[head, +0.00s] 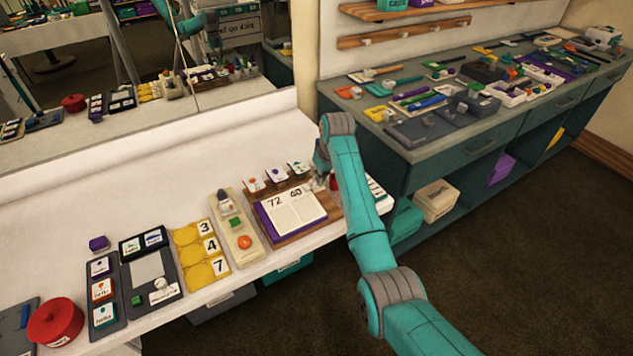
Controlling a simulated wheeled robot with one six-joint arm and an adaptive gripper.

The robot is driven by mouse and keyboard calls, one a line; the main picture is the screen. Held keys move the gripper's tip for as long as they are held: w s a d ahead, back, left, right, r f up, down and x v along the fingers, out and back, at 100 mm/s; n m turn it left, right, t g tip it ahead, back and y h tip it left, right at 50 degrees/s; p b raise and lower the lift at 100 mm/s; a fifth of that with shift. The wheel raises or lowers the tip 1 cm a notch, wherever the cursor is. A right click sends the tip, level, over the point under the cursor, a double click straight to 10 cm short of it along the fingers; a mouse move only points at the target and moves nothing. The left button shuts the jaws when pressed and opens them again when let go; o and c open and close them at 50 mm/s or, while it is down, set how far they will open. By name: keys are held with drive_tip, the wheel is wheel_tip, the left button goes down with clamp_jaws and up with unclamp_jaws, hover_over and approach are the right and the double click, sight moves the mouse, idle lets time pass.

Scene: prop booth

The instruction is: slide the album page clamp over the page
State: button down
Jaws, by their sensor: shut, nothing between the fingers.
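The album (295,213) lies open on a brown wooden board on the white counter, with a purple edge at its left and pale pages. The dark numbers 72 and 40 show along its far edge. My gripper (319,184) is small in this view. It is shut and empty, low at the far right corner of the album. Whether it touches anything there cannot be told. The page clamp cannot be made out clearly; it may be hidden by my gripper or arm, which covers the right side of the board.
Several small labelled cards (276,178) stand behind the album. A cream board (240,232) with an orange knob lies to its left, then a yellow number tray (198,252), dark trays and a red pot (55,322). A mirror backs the counter. A grey-green bench (430,148) stands right.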

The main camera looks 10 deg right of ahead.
drive_tip(key=shift+w+d+r, duration=0.1)
drive_tip(key=shift+d+r, duration=0.05)
drive_tip(key=shift+r, duration=2.85)
